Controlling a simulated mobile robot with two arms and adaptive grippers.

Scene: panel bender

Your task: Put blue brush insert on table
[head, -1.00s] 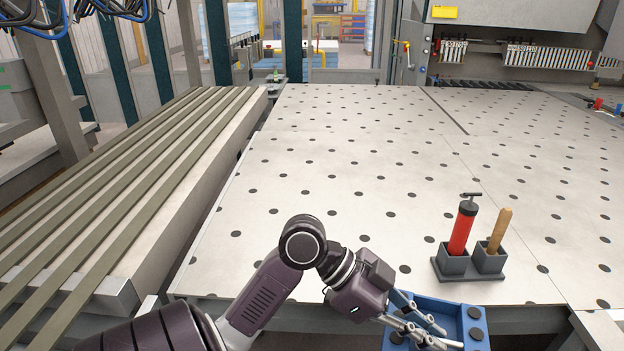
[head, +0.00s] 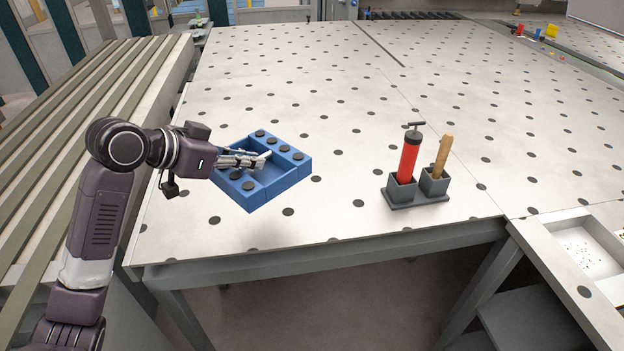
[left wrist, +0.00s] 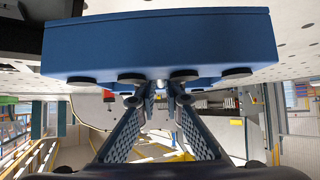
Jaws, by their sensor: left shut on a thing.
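The blue brush insert (head: 288,180) is a blue block-like tray with dark round pads along its edges. It shows over the near left part of the perforated table (head: 330,215) in the head view. My left gripper (head: 262,160) reaches it from the left and is shut on it, with the fingers over its middle. I cannot tell whether its underside touches the table. In the left wrist view the insert (left wrist: 155,45) fills the upper middle, held at the fingertips. My right gripper is not in view.
A grey double holder (head: 417,192) with a red pump-like tool (head: 409,155) and a wooden handle (head: 444,155) stands right of the insert. The table behind is largely clear. A slatted bench (head: 70,130) lies at left, and a white tray (head: 590,245) at right.

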